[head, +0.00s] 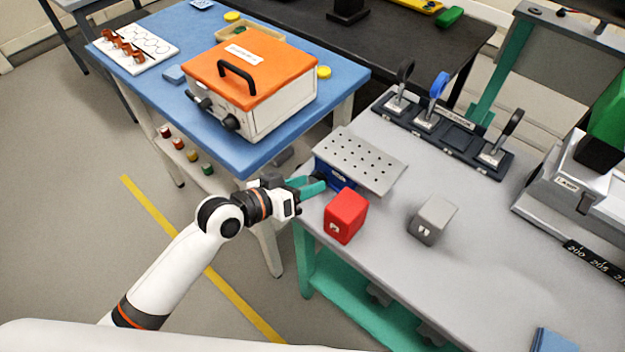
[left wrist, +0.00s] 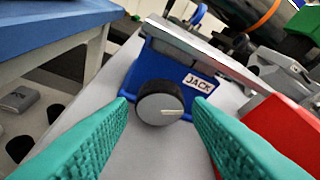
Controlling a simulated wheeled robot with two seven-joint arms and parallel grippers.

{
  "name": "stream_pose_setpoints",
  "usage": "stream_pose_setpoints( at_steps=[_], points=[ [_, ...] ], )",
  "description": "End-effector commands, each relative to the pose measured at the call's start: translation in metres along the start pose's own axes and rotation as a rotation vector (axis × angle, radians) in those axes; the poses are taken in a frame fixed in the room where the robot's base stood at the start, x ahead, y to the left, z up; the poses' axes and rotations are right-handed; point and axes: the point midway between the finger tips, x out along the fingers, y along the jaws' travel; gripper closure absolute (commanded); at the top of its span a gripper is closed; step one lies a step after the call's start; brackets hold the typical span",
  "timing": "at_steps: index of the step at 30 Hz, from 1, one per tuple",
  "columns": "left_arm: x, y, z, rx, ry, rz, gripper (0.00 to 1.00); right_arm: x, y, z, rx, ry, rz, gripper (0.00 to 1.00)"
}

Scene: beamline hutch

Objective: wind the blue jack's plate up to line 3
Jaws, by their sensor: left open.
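The blue jack (head: 337,181) stands at the left corner of the grey table, under a grey plate with holes (head: 362,160). In the left wrist view the jack (left wrist: 178,73) bears a JACK label, and its round black knob (left wrist: 160,102) with a white mark faces me. The plate's edge (left wrist: 195,45) shows above it. My left gripper (head: 316,186) is at the knob. In the left wrist view its green fingers (left wrist: 160,125) are open, one on each side of the knob, with gaps visible. I cannot read any height lines. My right gripper is not in view.
A red block (head: 345,217) stands close to the right of the left gripper, with a grey block (head: 432,220) farther right. A rack with several upright handles (head: 440,125) is behind. A blue table with an orange-topped box (head: 250,75) stands at the left.

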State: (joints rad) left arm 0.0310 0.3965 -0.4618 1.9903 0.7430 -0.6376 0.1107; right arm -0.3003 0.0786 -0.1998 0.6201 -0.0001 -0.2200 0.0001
Motion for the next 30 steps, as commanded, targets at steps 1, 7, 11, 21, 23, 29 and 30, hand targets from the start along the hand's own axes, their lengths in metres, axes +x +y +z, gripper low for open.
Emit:
stream_pose_setpoints(
  at_steps=[1, 7, 11, 21, 23, 29, 30],
  points=[
    [0.007, 0.0, 0.001, -0.002, -0.002, 0.0, 0.55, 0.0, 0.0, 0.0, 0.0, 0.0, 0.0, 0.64],
    [0.021, 0.001, 0.0, 0.001, 0.0, 0.002, 0.55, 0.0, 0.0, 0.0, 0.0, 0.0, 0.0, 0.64],
    [0.023, 0.0, 0.0, 0.002, 0.0, 0.001, 0.55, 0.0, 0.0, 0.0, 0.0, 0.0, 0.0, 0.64],
    [0.023, 0.001, 0.0, 0.001, 0.0, 0.002, 0.84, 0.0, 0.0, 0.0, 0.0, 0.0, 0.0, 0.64],
    [0.023, 0.001, 0.0, 0.001, 0.0, 0.002, 0.87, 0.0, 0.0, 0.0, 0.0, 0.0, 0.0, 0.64],
    [0.022, 0.0, 0.001, 0.022, 0.001, 0.01, 0.87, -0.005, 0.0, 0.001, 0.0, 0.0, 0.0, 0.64],
    [0.022, -0.001, 0.002, 0.033, 0.0, 0.015, 0.86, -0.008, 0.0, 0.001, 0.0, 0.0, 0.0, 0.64]
  ],
)
